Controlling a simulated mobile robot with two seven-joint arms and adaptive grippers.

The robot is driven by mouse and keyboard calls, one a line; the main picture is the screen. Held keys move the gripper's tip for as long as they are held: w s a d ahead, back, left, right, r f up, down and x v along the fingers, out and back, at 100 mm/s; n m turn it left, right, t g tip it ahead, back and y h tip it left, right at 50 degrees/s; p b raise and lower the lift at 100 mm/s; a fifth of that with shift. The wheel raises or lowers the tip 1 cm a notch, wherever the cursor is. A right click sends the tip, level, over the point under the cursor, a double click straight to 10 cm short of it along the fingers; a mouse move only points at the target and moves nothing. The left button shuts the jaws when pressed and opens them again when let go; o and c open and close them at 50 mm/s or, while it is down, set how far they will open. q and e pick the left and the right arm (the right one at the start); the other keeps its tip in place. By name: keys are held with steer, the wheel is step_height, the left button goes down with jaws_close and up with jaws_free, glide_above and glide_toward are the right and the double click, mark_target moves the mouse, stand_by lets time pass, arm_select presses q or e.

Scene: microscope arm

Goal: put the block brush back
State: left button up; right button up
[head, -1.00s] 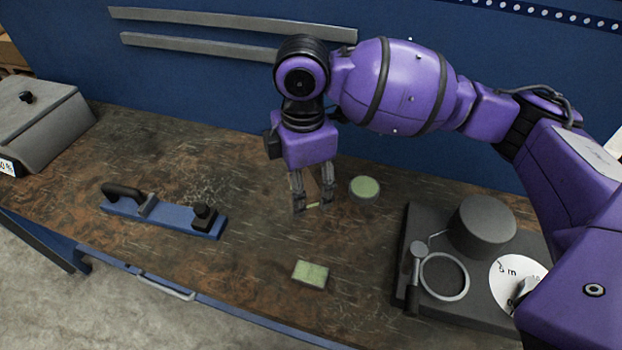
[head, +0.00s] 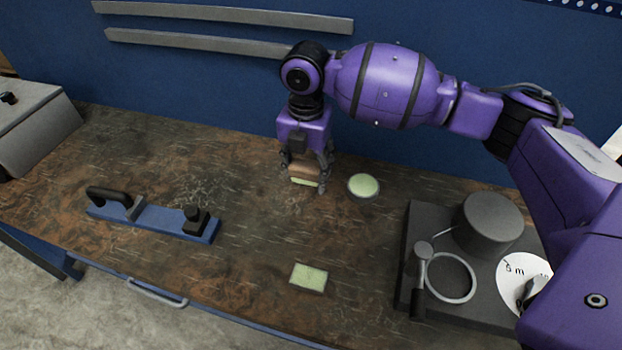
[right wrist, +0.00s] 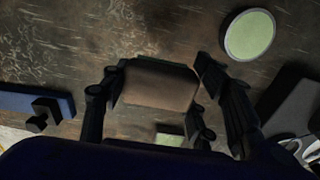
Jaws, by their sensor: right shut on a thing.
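The block brush (head: 304,172) is a small block with a brown body, and a pale green strip shows along its lower edge in the head view. My right gripper (head: 306,177) points down and is shut on it, one finger at each side. In the right wrist view the brown block (right wrist: 158,85) fills the space between the fingers (right wrist: 155,92), with a dark green edge on its far side. I cannot tell whether its underside touches the bench. My left gripper is not in view.
On the bench (head: 245,265) lie a square pale green pad (head: 308,277) and a round one (head: 363,187). A blue sanding tool (head: 155,217) lies left. A dark plate (head: 408,270) with a cylinder (head: 488,222) and ring (head: 450,278) stands right. The bench between is clear.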

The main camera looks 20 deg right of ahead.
glide_above(313, 189)
step_height(313, 189, down, 4)
steer(key=shift+s+a+f, duration=0.1)
steer(key=shift+s+a, duration=0.05)
steer(key=shift+f, duration=1.65)
steer(key=shift+f, duration=0.15)
steer(key=o, duration=1.3)
steer(key=shift+o, duration=0.2)
step_height(313, 189, up, 12)
